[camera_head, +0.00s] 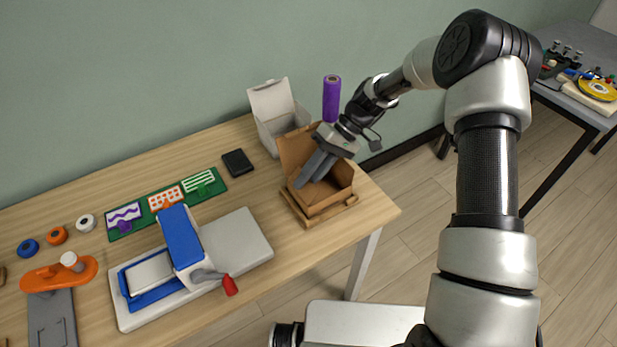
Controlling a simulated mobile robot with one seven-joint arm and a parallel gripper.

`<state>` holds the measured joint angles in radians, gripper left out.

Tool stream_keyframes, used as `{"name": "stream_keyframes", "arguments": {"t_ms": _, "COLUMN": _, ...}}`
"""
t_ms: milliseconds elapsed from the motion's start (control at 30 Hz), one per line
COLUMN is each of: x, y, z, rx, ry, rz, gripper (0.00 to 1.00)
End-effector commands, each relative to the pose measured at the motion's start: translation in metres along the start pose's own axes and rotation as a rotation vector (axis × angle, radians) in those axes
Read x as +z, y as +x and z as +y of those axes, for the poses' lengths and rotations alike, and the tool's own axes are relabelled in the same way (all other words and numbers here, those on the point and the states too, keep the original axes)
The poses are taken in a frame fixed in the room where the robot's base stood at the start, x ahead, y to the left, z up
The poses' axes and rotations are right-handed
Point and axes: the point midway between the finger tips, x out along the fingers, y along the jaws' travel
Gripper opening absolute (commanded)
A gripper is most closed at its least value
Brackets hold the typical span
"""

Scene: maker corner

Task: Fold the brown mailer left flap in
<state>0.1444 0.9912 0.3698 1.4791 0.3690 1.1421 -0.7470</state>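The brown mailer (327,205) is an open cardboard box near the right end of the wooden table. Its tall lid (292,148) stands up at the back left. My gripper (311,174) reaches down over the box from the upper right, with its grey fingers at the left part of the opening. The two fingers look close together, but I cannot tell whether they are shut or grip anything. The left flap is mostly hidden behind the fingers, so I cannot tell its angle or whether they touch it.
A white open box (276,122) and a purple roll (331,98) stand behind the mailer. A black flat item (237,162) lies to the left. A press with a blue arm (182,245) stands at the front left. Bare table (283,237) shows between press and mailer.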

Motion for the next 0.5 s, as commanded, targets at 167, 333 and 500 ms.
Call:
{"name": "stream_keyframes", "arguments": {"t_ms": 167, "x": -0.001, "y": -0.009, "z": 0.0, "rx": 0.002, "ry": 0.0, "rz": 0.003, "gripper": 0.21}}
{"name": "stream_keyframes", "arguments": {"t_ms": 333, "x": -0.001, "y": -0.04, "z": 0.001, "rx": 0.003, "ry": 0.0, "rz": 0.005, "gripper": 0.21}}
{"name": "stream_keyframes", "arguments": {"t_ms": 500, "x": -0.001, "y": -0.083, "z": 0.001, "rx": 0.004, "ry": 0.0, "rz": 0.006, "gripper": 0.21}}
